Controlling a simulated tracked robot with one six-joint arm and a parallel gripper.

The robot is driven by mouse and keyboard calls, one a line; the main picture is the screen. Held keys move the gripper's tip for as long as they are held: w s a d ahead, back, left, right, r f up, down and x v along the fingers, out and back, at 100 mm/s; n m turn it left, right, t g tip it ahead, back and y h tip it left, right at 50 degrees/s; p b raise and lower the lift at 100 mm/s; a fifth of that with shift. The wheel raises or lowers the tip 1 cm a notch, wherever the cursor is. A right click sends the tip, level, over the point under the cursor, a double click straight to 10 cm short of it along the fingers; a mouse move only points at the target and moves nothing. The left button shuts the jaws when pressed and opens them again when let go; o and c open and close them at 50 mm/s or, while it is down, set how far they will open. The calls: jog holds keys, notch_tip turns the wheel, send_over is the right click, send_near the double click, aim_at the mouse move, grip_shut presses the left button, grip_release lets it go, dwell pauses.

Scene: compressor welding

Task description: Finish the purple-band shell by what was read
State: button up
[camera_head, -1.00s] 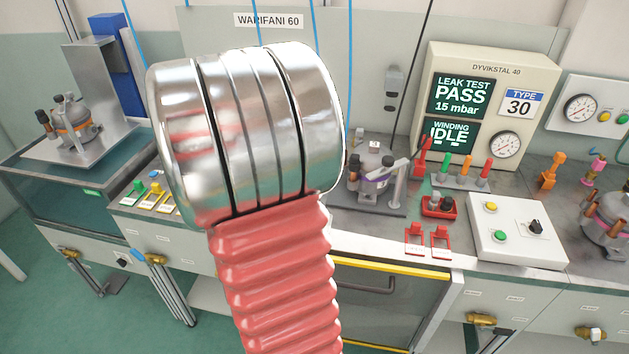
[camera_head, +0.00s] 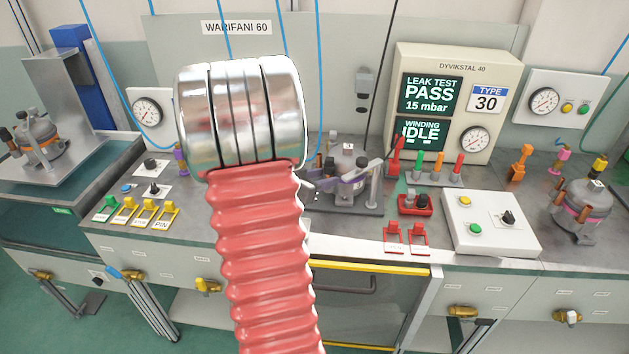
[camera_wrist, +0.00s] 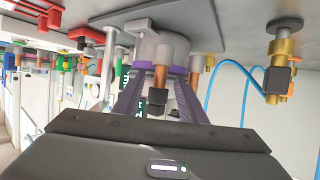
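The purple-band shell (camera_head: 352,182) stands upright on a grey plate of the leak-test bench, partly hidden by my arm. In the wrist view the grey shell (camera_wrist: 163,47) shows its purple band, copper stubs and a black fitting. My gripper (camera_wrist: 165,98) has two ribbed fingers spread apart, reaching toward the shell on either side of the band. I cannot tell whether they touch it. In the head view the gripper is mostly behind my red-sleeved arm. The tester panel (camera_head: 500,68) reads LEAK TEST PASS 15 mbar, WINDING IDLE, TYPE 30.
An orange-band shell (camera_head: 37,137) stands at left and a pink-band shell (camera_head: 580,207) at right. Green and yellow tags (camera_head: 140,212) line the left bench edge; red tags (camera_head: 407,238) lie right of centre. A button box (camera_head: 490,224) and colored upright plugs (camera_head: 438,165) stand nearby.

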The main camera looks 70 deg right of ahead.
jog(key=shift+s+d+f, duration=0.1)
jog(key=shift+d, duration=0.2)
grip_shut()
dwell(0.4)
dwell(0.6)
dwell(0.5)
